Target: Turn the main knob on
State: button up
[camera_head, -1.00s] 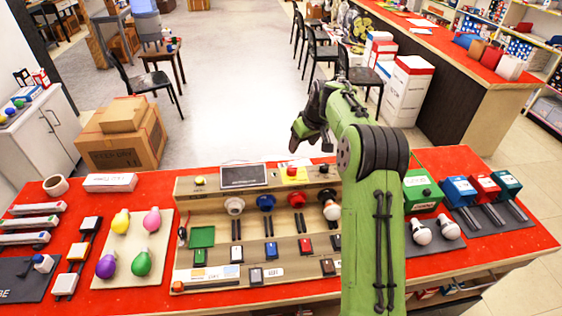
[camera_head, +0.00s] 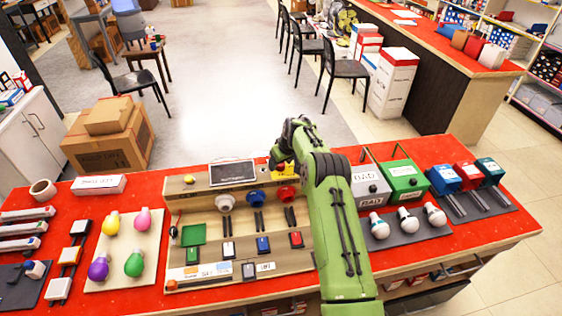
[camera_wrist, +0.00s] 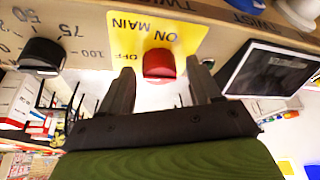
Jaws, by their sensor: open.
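The main knob (camera_wrist: 158,63) is a red round knob on a yellow plate (camera_wrist: 160,25) marked MAIN, ON and OFF, seen upside down in the wrist view. In the head view the yellow plate (camera_head: 277,171) shows at the back of the wooden board, partly hidden by my gripper. My gripper (camera_wrist: 160,85) is open, with one dark finger on each side of the knob and a gap to each. The fingertips are near the knob; I cannot tell whether they reach around it. In the head view my gripper (camera_head: 280,158) is above the plate.
A black dial (camera_wrist: 42,55) with a number scale is left of the knob in the wrist view. A black screen (camera_wrist: 270,70) is to its right. The board (camera_head: 240,270) holds several sockets and switches. Grey BAD box (camera_head: 368,190) and green box (camera_head: 403,182) stand right of my arm.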

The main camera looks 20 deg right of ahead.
jog(key=c, duration=1)
